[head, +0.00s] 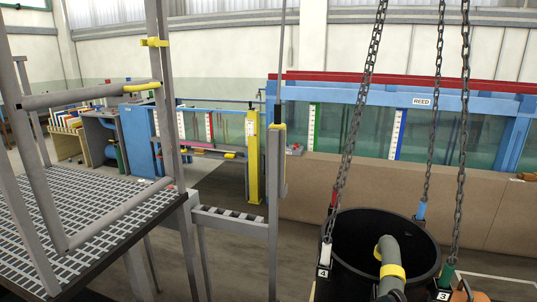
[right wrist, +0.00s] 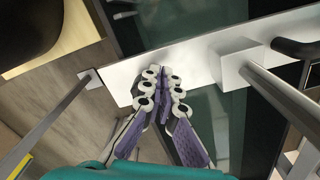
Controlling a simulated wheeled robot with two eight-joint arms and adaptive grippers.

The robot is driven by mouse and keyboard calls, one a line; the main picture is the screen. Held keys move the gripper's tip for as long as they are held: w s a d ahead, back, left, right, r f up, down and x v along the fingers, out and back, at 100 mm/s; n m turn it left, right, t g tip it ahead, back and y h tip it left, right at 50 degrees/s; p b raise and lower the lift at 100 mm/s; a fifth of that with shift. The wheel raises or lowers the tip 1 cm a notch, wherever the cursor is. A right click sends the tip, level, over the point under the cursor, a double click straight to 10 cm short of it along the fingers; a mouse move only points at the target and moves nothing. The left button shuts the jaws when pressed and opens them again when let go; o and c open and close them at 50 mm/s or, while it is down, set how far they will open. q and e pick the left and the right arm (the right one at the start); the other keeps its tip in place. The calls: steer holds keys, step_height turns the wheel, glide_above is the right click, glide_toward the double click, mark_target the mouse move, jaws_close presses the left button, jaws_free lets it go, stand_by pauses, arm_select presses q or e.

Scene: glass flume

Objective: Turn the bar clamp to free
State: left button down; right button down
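My right gripper (right wrist: 163,82) is in the middle of the right wrist view. Its two purple-padded fingers come together at the tips, and I see nothing held between them. The fingertips overlap the edge of a white plate (right wrist: 130,73) in the picture; I cannot tell whether they touch it. A white block (right wrist: 238,62) on this plate is to the right of the fingertips, with a grey bar (right wrist: 275,95) running from it and a black curved handle (right wrist: 296,48) beyond. I cannot tell for sure which part is the bar clamp. Neither gripper shows in the head view.
In the head view a black tub (head: 350,235) hangs on chains at front right, before the long glass flume (head: 375,130). A grated platform (head: 95,215) with grey railings stands at left. A yellow post (head: 253,160) stands mid-view. Some grey floor (head: 225,185) is clear.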

steer(key=shift+s, duration=0.1)
stand_by(0.3)
steer(key=shift+s, duration=0.25)
step_height(320, 180, up, 6)
steer(key=p, duration=0.4)
steer(key=shift+d, duration=0.1)
steer(key=shift+r, duration=0.1)
